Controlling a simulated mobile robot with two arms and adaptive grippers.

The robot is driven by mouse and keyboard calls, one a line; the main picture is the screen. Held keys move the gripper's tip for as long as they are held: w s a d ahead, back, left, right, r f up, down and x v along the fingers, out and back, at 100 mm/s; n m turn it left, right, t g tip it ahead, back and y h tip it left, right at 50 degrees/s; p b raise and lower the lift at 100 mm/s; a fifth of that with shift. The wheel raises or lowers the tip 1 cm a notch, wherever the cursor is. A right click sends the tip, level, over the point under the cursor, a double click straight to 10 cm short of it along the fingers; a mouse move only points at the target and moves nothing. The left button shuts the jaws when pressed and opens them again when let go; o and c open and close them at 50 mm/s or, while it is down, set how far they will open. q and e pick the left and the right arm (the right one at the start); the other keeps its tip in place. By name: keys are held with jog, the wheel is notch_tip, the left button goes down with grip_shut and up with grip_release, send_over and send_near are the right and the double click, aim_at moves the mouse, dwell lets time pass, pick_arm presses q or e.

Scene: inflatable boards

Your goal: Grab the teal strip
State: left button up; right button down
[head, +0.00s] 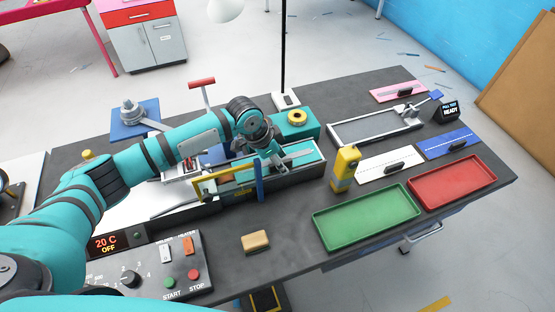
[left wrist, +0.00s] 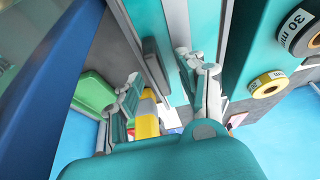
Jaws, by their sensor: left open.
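My left arm reaches from the left over the long bench machine, and my left gripper (head: 272,158) is low over its right half. In the left wrist view the two grey fingers of my left gripper (left wrist: 168,92) stand apart, with a gap between them. A flat teal strip (head: 308,158) seems to lie along the top of the machine, beside a grey bar and right of the gripper. Teal surface (left wrist: 204,28) also shows beside the grey bar at the top of the left wrist view. Whether the fingers straddle or touch the strip cannot be told. My right gripper is out of view.
A blue upright (head: 259,182) and a yellow frame (head: 208,187) stand close to the gripper. A yellow handheld device (head: 345,167) is to the right. A green tray (head: 367,216) and red tray (head: 453,183) lie front right. A control panel (head: 150,268) is front left.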

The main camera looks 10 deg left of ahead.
pick_arm(q)
jog(key=shift+c, duration=0.5)
grip_shut()
jog(key=shift+r, duration=0.15)
